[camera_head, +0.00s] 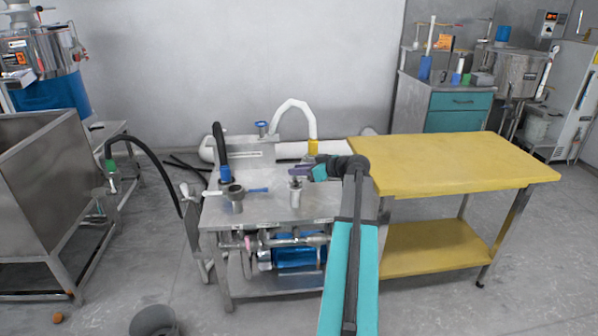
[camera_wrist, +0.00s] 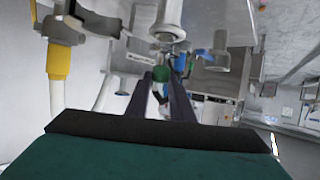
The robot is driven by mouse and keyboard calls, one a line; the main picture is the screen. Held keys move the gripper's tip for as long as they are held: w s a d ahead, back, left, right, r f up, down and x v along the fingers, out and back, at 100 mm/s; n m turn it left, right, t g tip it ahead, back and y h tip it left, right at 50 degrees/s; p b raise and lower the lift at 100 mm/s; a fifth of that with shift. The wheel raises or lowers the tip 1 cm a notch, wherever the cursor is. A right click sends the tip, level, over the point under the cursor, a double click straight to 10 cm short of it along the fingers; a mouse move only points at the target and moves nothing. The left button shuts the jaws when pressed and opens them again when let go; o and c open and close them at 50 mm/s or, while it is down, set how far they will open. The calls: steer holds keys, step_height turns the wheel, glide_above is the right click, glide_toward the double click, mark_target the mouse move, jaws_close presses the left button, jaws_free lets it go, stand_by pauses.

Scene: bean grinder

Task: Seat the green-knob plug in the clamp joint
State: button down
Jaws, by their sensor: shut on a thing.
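My gripper (camera_head: 299,172) is over the steel bench, its purple fingers pointing left. In the wrist view, my gripper (camera_wrist: 161,82) has its two fingers on either side of a green knob (camera_wrist: 161,73), shut on the green-knob plug. The plug's lower part is mostly hidden. A round metal fitting (camera_wrist: 168,28) with a flange, perhaps the clamp joint, lies just beyond the knob; I cannot tell whether they touch. In the head view an upright metal fitting (camera_head: 296,193) stands on the bench right below the fingertips. The knob is not distinguishable there.
The steel bench (camera_head: 275,211) carries a grey round fitting (camera_head: 234,198) with a blue handle and a blue-collared black hose (camera_head: 220,150). A white hose with a yellow collar (camera_head: 313,147) rises behind. A yellow table (camera_head: 450,165) stands on the right, its top clear.

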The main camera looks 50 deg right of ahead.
steer(key=shift+f+b, duration=0.8)
steer(key=shift+b, duration=0.05)
stand_by(0.4)
steer(key=c, duration=1.5)
jaws_free()
steer(key=shift+o, duration=0.2)
steer(key=shift+s, duration=0.1)
steer(key=v, duration=1.3)
steer(key=shift+s+r+p, duration=0.2)
steer(key=shift+s+p, duration=0.2)
steer(key=shift+p, duration=0.05)
steer(key=shift+w, duration=0.1)
